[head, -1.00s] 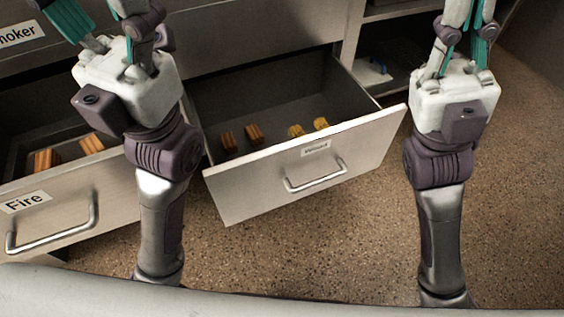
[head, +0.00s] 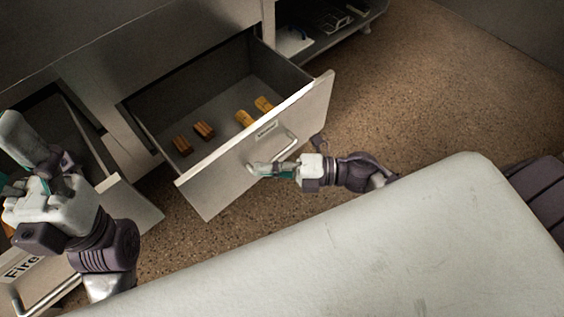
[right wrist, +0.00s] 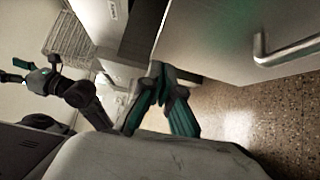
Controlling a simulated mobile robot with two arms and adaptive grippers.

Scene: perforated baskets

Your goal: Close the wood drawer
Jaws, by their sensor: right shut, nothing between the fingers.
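An open drawer with a pale front (head: 235,165) stands in the middle of the head view, pulled well out of the cabinet. Its small label (head: 266,130) is too small to read. Its bar handle (head: 284,150) is on the front. In the right wrist view the drawer front (right wrist: 225,35) and handle (right wrist: 285,50) fill the upper right. My right gripper (head: 262,169) is shut and empty, close to the drawer front just below the handle; I cannot tell whether it touches. My left gripper (head: 18,160) is at the left, over another drawer; its jaw state is unclear.
Several wood pieces (head: 204,130) lie inside the middle drawer. A second open drawer labelled Fire (head: 22,268) is at the lower left, partly behind my left arm. An open shelf (head: 322,35) is at the top. Speckled floor (head: 415,100) is clear to the right.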

